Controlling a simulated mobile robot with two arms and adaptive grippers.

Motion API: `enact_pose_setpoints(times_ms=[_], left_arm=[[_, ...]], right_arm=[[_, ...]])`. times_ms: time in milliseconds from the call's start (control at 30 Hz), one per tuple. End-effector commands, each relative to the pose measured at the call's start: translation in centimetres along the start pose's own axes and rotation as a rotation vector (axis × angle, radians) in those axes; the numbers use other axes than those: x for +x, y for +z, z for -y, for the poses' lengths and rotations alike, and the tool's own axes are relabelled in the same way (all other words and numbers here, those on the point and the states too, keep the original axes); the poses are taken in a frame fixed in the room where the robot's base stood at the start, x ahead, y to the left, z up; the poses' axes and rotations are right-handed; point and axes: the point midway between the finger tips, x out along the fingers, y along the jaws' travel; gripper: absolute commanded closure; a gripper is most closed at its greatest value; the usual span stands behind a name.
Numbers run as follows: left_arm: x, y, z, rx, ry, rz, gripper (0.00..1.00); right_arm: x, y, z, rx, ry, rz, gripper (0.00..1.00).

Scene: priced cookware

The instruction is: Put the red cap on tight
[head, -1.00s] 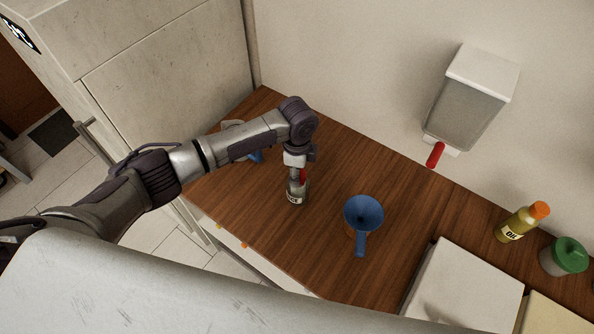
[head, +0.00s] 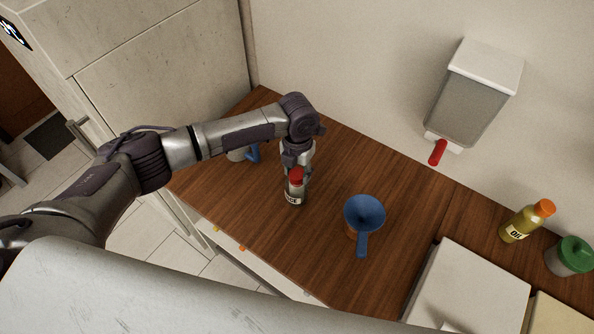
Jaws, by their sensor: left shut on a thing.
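The red cap (head: 296,174) is at the mouth of a small clear bottle (head: 293,193) with a white label, which stands upright on the wooden counter. My left gripper (head: 294,168) points down over the bottle and is shut on the red cap. The fingertips are partly hidden, and I cannot tell how firmly the cap sits on the neck. My right gripper is not in view.
A blue-handled thing (head: 253,152) is partly behind my left arm. An oil bottle (head: 525,222), a green-lidded jar (head: 570,257) and a white box (head: 465,290) are farther right. A dispenser (head: 473,95) hangs on the wall.

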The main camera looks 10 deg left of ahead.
Motion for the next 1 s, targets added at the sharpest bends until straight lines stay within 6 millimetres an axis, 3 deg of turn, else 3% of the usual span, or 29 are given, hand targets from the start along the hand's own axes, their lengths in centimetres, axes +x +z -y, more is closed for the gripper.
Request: enact_pose_setpoints(times_ms=[100, 267, 300, 467, 1000], left_arm=[[-0.02, 0.01, 0.03, 0.123, 0.000, 0.000, 0.74], [-0.02, 0.01, 0.04, 0.136, 0.000, 0.000, 0.74], [-0.01, 0.01, 0.04, 0.136, 0.000, 0.000, 0.54], [-0.01, 0.00, 0.03, 0.134, 0.000, 0.000, 0.28], [-0.39, -0.01, 0.03, 0.133, 0.000, 0.000, 0.27]], right_arm=[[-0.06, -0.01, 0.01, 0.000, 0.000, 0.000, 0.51], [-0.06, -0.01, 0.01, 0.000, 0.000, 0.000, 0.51], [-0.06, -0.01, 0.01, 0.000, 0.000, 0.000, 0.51], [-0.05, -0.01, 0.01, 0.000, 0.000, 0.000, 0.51], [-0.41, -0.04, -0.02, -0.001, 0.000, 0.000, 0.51]])
